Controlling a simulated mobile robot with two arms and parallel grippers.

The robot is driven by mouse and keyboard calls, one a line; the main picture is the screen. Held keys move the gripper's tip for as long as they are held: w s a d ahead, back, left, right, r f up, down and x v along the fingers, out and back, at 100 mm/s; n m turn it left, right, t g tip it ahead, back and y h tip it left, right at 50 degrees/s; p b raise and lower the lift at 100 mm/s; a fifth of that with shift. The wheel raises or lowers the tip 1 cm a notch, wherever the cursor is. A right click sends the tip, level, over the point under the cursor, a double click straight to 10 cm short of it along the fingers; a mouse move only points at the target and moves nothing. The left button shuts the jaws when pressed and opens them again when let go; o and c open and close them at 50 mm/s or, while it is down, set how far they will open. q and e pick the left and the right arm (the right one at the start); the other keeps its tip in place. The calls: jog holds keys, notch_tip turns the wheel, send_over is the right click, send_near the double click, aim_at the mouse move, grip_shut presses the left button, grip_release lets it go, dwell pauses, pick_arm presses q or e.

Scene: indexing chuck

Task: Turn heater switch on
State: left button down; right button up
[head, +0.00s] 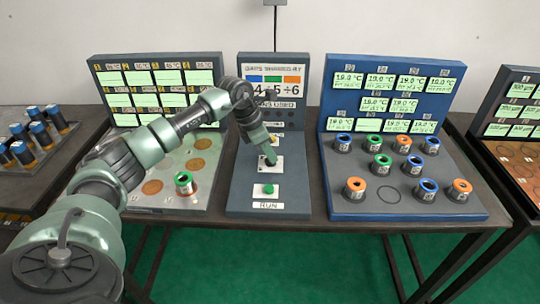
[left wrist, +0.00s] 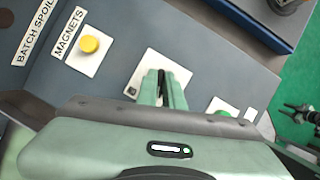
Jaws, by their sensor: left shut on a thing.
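My left gripper (head: 270,158) reaches down to the middle panel from above, at the white switch plate (head: 262,167) above the green RUN button (head: 268,190). In the left wrist view the gripper (left wrist: 166,82) has its fingers close together over the white plate (left wrist: 147,72), with a narrow dark part between them. It is shut on the switch there. The fingers hide most of the switch, so its position cannot be told. No heater label is readable in either view.
A yellow button (left wrist: 90,44) labelled MAGNETS sits on the same panel. The blue board (head: 330,198) with several colored-ring cylinders stands on the right. A grey board (head: 205,205) with a green-ringed cylinder (head: 184,184) lies under my left arm.

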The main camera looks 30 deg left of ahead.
pick_arm(q)
jog(key=m+g+h+b, duration=0.1)
jog(key=m+b, duration=0.1)
jog(key=m, duration=0.3)
jog(key=shift+w, duration=0.15)
jog(key=shift+r+m+g+h+b, duration=0.15)
jog(key=shift+m+g+b, duration=0.4)
jog(key=shift+m, duration=0.7)
jog(key=shift+f+m+g+h+b, duration=0.1)
jog(key=shift+m+g+h+b, duration=0.3)
jog(key=shift+m, duration=0.85)
jog(key=shift+g, duration=0.25)
jog(key=c, duration=1.5)
grip_release()
jog(key=shift+c, duration=0.2)
jog(key=shift+y, duration=0.25)
jog(key=shift+a+r, duration=0.1)
jog(key=b+v, duration=0.1)
jog(key=v, duration=0.6)
jog(key=shift+r, duration=0.3)
